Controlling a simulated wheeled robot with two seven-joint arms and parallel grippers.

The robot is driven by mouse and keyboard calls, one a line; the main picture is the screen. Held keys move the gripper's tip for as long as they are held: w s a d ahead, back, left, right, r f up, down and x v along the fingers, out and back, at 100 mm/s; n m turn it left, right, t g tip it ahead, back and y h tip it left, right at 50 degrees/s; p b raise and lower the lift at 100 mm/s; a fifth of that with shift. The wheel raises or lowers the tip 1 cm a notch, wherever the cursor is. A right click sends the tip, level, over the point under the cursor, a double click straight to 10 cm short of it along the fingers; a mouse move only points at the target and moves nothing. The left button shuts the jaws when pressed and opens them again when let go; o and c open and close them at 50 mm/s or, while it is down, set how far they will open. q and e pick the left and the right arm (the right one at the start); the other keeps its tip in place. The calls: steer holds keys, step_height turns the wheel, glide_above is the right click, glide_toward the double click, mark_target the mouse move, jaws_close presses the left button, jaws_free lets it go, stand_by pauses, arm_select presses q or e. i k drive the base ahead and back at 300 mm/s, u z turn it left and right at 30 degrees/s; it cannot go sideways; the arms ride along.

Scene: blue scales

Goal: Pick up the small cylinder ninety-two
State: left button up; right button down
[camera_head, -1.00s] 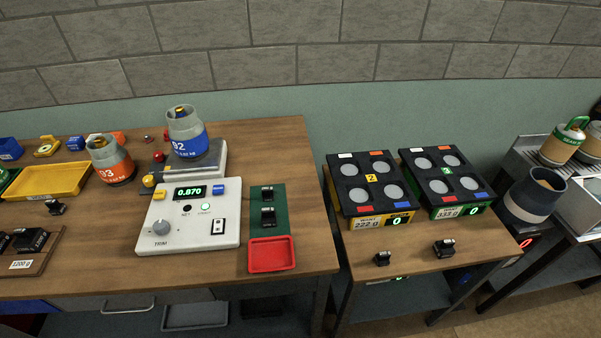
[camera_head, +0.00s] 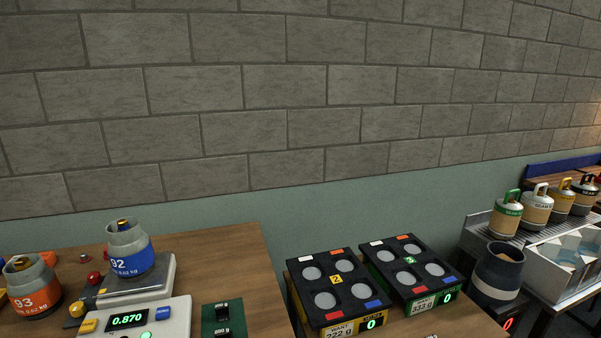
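The small cylinder ninety-two (camera_head: 131,251) is grey with a blue band marked 92 and a brass valve on top. It stands upright on the plate of the scale (camera_head: 150,290) at the lower left. The scale's green display (camera_head: 128,319) reads 0.870. A similar cylinder with an orange band marked 93 (camera_head: 32,287) stands on the table to its left. Neither of my grippers shows in the head view.
Two black four-pad scales (camera_head: 338,289) stand on a lower table at the right, both displays reading 0. A dark blue and white container (camera_head: 498,272) and several canisters (camera_head: 537,206) are farther right. A grey block wall rises behind.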

mark_target(130, 253)
steer(key=u, duration=1.25)
